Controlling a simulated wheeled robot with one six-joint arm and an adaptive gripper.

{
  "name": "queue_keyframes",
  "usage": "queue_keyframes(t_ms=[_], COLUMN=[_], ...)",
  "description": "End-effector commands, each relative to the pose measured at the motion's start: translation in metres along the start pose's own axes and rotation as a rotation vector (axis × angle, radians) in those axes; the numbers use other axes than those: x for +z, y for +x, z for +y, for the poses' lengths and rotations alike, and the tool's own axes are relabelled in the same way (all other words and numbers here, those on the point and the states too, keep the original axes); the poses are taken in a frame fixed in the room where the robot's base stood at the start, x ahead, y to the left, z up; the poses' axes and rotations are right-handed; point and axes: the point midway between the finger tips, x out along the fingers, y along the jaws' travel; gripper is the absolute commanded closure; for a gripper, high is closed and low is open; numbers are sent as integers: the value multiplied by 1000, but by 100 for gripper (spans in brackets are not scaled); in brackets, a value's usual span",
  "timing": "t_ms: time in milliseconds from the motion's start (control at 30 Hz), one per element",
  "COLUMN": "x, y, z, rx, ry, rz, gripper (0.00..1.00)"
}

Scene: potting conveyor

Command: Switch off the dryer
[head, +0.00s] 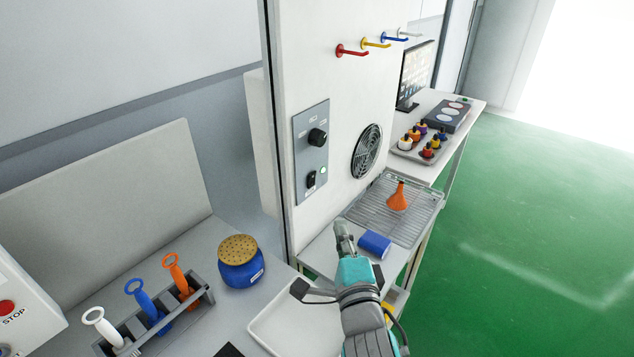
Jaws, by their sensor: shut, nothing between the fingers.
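The dryer is a tall white cabinet wall (300,60) with a grey control panel (299,165) on its face. The panel carries a black round knob (317,138), a small lit green lamp (323,170) and a black switch (311,180) low on the panel. The switch position is too small to tell. A round black fan grille (367,151) is to the right of the panel. My gripper (342,232) is shut and empty, below and right of the panel, apart from it.
An orange funnel (397,197) stands on a wire rack (420,212) below the fan. A blue block (375,244) lies near my gripper. A white tray (270,318), a blue jar (240,265) and a tool holder (207,296) are at left. Coloured hooks (352,51) stick out above.

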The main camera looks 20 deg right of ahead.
Motion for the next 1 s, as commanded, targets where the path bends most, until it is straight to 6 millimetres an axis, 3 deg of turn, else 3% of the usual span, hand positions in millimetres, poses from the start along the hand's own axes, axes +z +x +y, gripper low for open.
queue_keyframes(t_ms=[533, 1000], x=[0, 0], y=[11, 90], z=[-2, -2], rx=[-2, -2], ry=[8, 9], rz=[4, 3], gripper=[100, 100])
